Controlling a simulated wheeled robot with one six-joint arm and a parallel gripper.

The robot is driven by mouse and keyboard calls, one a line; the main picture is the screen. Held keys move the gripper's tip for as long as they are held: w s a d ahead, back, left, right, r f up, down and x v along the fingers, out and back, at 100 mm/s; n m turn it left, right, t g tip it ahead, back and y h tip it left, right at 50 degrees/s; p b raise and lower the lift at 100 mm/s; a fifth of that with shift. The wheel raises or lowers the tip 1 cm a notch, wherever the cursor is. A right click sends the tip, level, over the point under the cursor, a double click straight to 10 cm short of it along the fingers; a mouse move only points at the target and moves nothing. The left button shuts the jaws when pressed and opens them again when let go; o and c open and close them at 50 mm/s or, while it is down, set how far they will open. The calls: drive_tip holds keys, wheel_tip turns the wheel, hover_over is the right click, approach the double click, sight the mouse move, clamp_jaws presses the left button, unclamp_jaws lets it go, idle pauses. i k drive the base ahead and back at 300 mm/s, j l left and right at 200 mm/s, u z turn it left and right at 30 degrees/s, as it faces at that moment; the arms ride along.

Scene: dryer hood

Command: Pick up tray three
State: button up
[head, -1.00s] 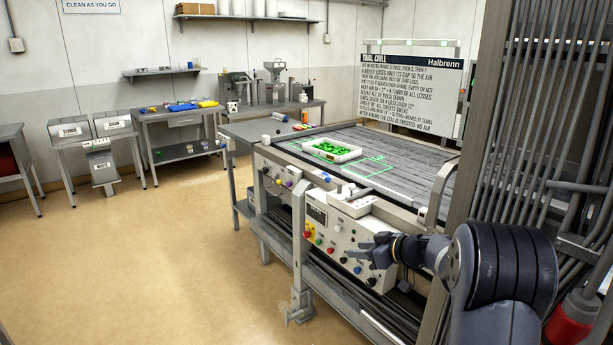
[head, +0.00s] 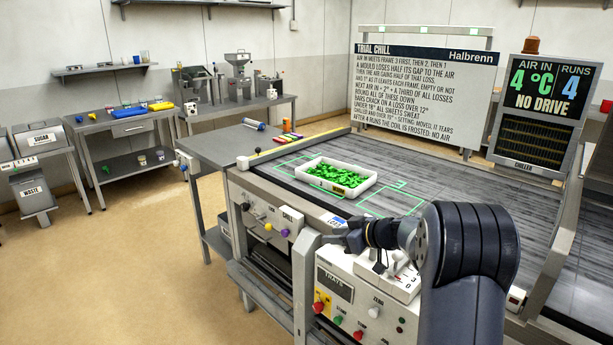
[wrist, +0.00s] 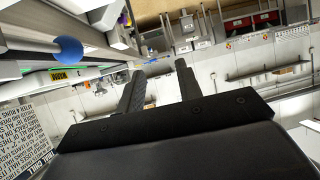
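A white tray (head: 322,186) filled with green pieces (head: 341,174) lies on the grey slatted conveyor bed, inside green outlines. A yellow-and-black label is on its near side; I cannot read a number on it. My gripper (head: 333,240) is over the front edge of the machine, below and in front of the tray in the head view, and apart from it. In the wrist view my gripper (wrist: 158,78) shows two dark fingers spread apart with nothing between them. A yellow label (wrist: 59,75) shows at the left of the wrist view.
A control box (head: 352,296) with knobs and buttons stands on the machine's front, below my gripper. The TRIAL CHILL board (head: 424,90) stands behind the bed. A chiller display (head: 545,92) reads 4 °C, runs 4, NO DRIVE. Clear floor (head: 150,260) lies to the left.

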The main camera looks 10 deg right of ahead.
sight(346, 180)
drive_tip(key=i+z, duration=0.2)
drive_tip(key=i, duration=1)
